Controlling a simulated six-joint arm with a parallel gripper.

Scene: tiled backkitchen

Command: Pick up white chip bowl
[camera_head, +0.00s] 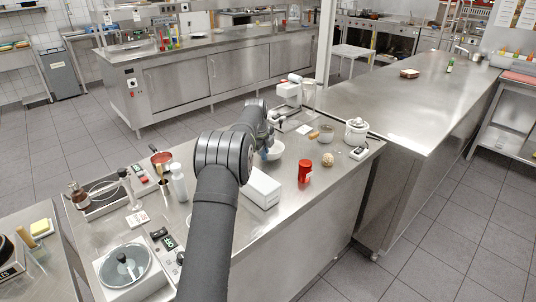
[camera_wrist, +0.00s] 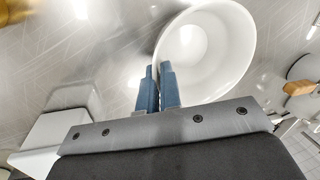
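The white chip bowl (camera_wrist: 222,48) is at the top middle of the wrist view, its round mouth facing the camera. In the head view the bowl (camera_head: 274,151) shows partly behind my arm, at the counter's far side. My gripper (camera_wrist: 158,68) has its two blue fingers close together at the bowl's near left rim. The right finger overlaps the bowl and the left one is outside it, with the wall seeming to lie between them. In the head view my gripper (camera_head: 264,153) is mostly hidden by my arm. Whether the bowl is clear of the counter cannot be told.
A white box (camera_head: 262,188) stands right of my arm. A white bottle (camera_head: 179,182) stands left of my arm.

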